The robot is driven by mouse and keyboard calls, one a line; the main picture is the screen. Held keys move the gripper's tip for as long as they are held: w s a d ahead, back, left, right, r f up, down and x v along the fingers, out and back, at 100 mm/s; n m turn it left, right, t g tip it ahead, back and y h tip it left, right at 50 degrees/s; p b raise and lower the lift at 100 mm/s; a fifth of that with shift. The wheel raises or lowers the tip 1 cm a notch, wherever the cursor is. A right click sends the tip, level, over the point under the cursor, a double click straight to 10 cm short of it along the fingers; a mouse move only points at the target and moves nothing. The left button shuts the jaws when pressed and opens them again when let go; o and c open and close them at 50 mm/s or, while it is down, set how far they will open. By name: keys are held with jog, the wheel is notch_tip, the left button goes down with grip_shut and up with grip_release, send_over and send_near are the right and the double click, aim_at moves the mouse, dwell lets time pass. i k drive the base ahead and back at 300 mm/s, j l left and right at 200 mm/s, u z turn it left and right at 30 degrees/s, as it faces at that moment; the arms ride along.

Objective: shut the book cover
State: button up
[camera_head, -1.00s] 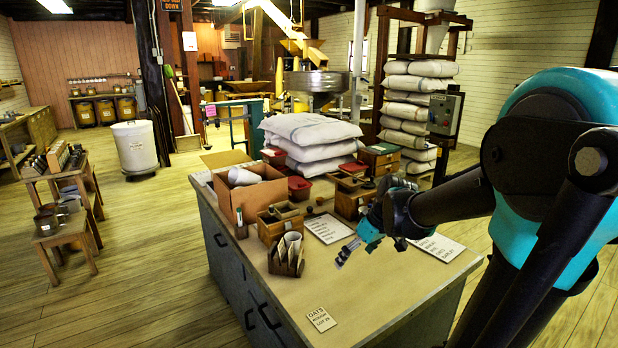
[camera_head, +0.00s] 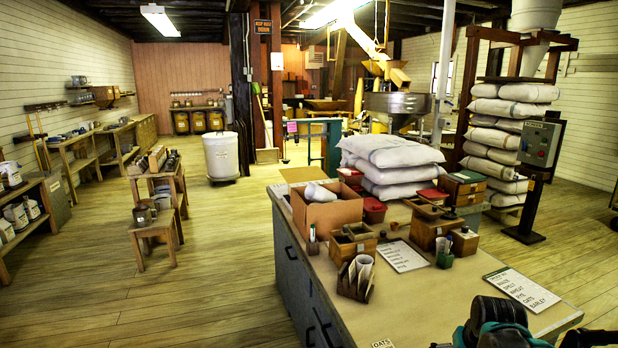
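I cannot make out an open book or its cover for certain. Part of my arm shows at the bottom right edge, over the near end of the bench. My gripper's fingers are not visible in this view.
The bench holds a cardboard box (camera_head: 327,212), wooden boxes (camera_head: 353,243), a holder with rolled papers (camera_head: 356,278), a printed sheet (camera_head: 402,256) and a clipboard list (camera_head: 521,289). The floor between is clear.

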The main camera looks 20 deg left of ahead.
aim_at(295, 175)
jog(key=k+u, duration=0.15)
jog(key=k, duration=0.5)
jog(key=i+j+u, duration=0.1)
jog(key=u, duration=1.65)
jog(key=i+l, duration=0.15)
jog(key=i, duration=0.25)
jog(key=i+l+u, duration=0.1)
jog(key=i, duration=0.35)
jog(key=i+l, duration=0.15)
jog(key=i, duration=0.25)
jog(key=i+l+u, duration=0.1)
jog(key=i, duration=0.3)
jog(key=i+l, duration=0.1)
jog(key=i, duration=2.05)
jog(key=i+z, duration=0.35)
jog(key=i+j+z, duration=0.15)
jog(key=i+z, duration=0.2)
jog(key=i+j+z, duration=0.2)
jog(key=z, duration=0.8)
